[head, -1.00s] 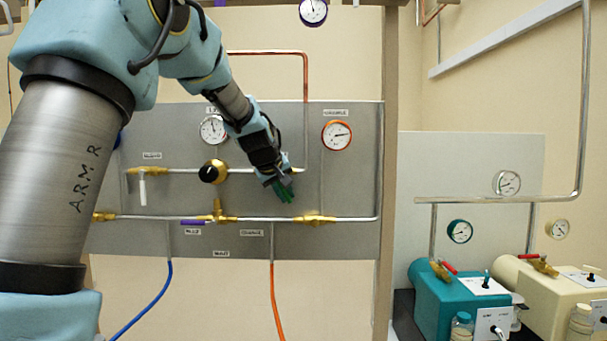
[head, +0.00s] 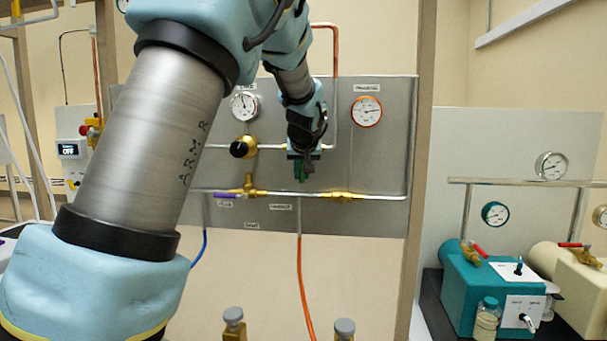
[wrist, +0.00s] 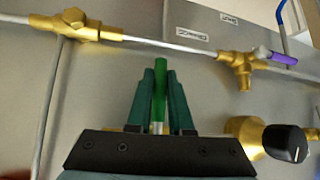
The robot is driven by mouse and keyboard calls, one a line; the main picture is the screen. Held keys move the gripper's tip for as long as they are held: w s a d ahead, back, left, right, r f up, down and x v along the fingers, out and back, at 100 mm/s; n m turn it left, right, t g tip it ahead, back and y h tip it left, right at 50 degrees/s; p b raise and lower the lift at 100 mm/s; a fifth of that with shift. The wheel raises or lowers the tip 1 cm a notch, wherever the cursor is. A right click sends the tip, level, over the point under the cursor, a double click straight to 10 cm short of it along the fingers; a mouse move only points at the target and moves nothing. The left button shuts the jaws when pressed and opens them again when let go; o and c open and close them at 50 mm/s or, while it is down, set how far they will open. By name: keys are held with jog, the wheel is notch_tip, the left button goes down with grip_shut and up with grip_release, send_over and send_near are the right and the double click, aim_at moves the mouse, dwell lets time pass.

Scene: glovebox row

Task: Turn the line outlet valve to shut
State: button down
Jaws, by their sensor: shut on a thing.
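My gripper (head: 302,173) is in front of the grey panel, between the round black-knobbed regulator and the red-ringed gauge. Its teal fingers (wrist: 159,100) are shut on a green valve handle (wrist: 159,85). In the head view the handle (head: 300,172) points about straight down, across the horizontal upper pipe. In the wrist view it stands upright between the fingers. The line outlet valve's body is mostly hidden behind my gripper; no label for it can be read.
The black-knobbed brass regulator (head: 244,147) is close to the left of my gripper. A lower pipe with a brass tee (head: 250,188) and a purple handle (head: 228,196) runs below it. The red-ringed gauge (head: 366,111) is to the right. Teal (head: 488,290) and cream (head: 575,290) units stand farther right.

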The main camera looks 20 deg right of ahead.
dwell(0.3)
jog(key=c, duration=0.8)
grip_release()
jog(key=shift+c, duration=0.2)
jog(key=shift+r, duration=0.1)
jog(key=b+v, duration=0.3)
jog(key=v, duration=0.7)
jog(key=shift+s+r+b, duration=0.15)
jog(key=shift+s+b, duration=0.1)
jog(key=shift+b, duration=0.1)
jog(key=shift+a, duration=0.1)
